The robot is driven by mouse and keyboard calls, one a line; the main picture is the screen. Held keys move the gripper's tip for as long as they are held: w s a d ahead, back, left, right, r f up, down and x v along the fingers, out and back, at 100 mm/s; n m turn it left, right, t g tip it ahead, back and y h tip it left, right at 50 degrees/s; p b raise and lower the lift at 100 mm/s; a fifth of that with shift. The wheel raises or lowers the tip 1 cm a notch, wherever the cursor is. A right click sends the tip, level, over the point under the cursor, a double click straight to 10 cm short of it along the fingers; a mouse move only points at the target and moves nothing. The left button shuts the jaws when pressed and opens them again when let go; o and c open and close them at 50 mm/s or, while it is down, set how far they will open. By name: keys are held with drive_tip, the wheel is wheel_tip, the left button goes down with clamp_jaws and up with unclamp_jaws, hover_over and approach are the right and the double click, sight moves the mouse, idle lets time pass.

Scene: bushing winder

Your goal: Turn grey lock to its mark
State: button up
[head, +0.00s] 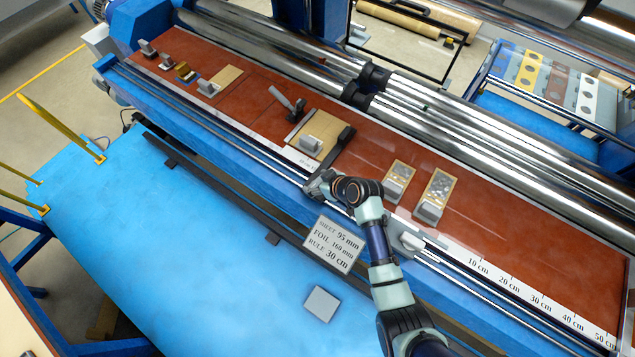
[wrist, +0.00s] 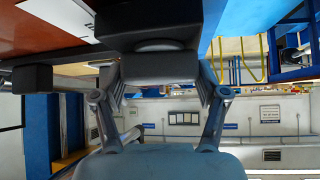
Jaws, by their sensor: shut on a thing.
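My gripper (head: 318,186) is at the front edge of the red-brown table, over the rail. In the wrist view, my gripper (wrist: 160,85) is shut on a dark grey block, which I take to be the grey lock (wrist: 160,66). A round dark part shows on the block's far side. In the head view my gripper and wrist mostly hide the lock, and I cannot make out its mark or its angle. A black bar (head: 337,148) runs from the table toward my gripper.
A white rule (head: 510,290) lies along the table's front edge, with a light grey block (head: 411,243) at its left end. A sign (head: 333,244) reads sheet 95 mm, foil 160 mm, rule 30 cm. Steel rollers (head: 470,135) run behind the table. Several handled pads lie on it.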

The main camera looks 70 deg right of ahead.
drive_tip(key=shift+f+n+t+y+b, duration=0.1)
drive_tip(key=shift+n+t+y+b, duration=0.2)
drive_tip(key=shift+n+y+b, duration=0.6)
drive_tip(key=o, duration=1.2)
drive_tip(key=shift+c, duration=0.2)
drive_tip(key=v, duration=1.2)
drive_tip(key=shift+a, duration=0.1)
